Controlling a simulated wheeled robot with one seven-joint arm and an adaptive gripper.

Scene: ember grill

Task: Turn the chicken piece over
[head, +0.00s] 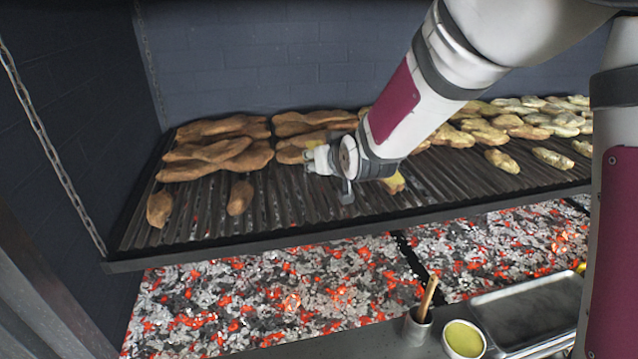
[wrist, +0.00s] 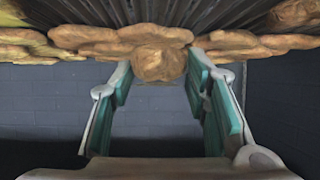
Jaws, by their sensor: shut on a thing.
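My gripper (wrist: 160,72) shows in the wrist view, its two teal-padded fingers on either side of a golden-brown chicken piece (wrist: 160,63). It is shut on this piece, which shows end-on between the fingertips. The wrist picture is upside down, with the grill at the top and the wall below. In the head view, my gripper (head: 322,160) is low over the middle of the grill (head: 268,218), in front of the rear rows of chicken. There I cannot clearly make out the held piece, and whether it touches the bars is unclear.
Browned pieces (head: 215,158) crowd the grill's left rear; two lie apart near its left front. Paler pieces (head: 510,125) fill the right. The front middle bars are mostly clear. Glowing coals (head: 260,298) lie below. A cup with a brush (head: 418,325) and a sauce bowl (head: 463,340) stand in front.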

